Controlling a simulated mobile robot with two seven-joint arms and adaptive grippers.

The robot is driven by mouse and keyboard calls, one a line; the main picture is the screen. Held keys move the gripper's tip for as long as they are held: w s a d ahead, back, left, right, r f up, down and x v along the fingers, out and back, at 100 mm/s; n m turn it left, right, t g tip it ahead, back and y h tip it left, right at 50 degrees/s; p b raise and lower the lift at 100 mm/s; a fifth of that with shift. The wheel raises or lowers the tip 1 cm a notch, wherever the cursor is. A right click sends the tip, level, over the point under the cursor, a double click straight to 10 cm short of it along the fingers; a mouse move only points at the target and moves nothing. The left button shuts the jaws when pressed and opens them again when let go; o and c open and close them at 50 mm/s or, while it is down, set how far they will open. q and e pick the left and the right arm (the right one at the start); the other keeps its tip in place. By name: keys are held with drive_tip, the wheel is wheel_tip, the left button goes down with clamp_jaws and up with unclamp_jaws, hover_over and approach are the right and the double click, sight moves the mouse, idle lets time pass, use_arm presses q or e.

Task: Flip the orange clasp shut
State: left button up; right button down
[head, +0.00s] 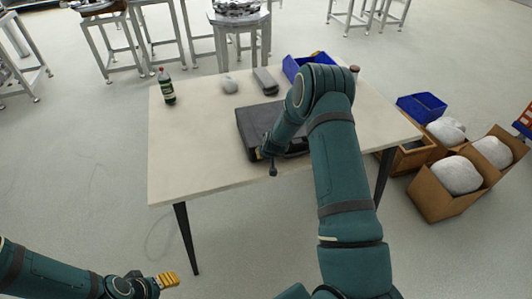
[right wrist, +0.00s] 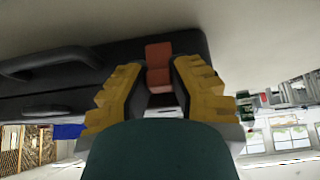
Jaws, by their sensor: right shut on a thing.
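A dark case (head: 257,117) lies closed on the table, partly hidden behind my right arm. In the right wrist view its dark side with a handle (right wrist: 55,110) fills the upper left. The orange clasp (right wrist: 158,52) is on the case's edge, between the yellow fingers of my right gripper (right wrist: 157,76). That gripper is shut on the clasp. In the head view my right gripper (head: 264,153) is at the near edge of the case, and the clasp cannot be made out there. My left gripper (head: 168,280) is low at the left, away from the table and holding nothing visible.
The pale table (head: 190,150) also bears a green bottle (head: 167,87), a whitish lump (head: 229,85), a grey block (head: 265,80) and a blue bin (head: 293,68). Cardboard boxes (head: 432,200) with white bags stand on the floor at right. The table's left part is clear.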

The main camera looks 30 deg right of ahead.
drive_tip(key=c, duration=0.8)
unclamp_jaws()
drive_tip(key=shift+f, duration=0.1)
drive_tip(key=v, duration=1.2)
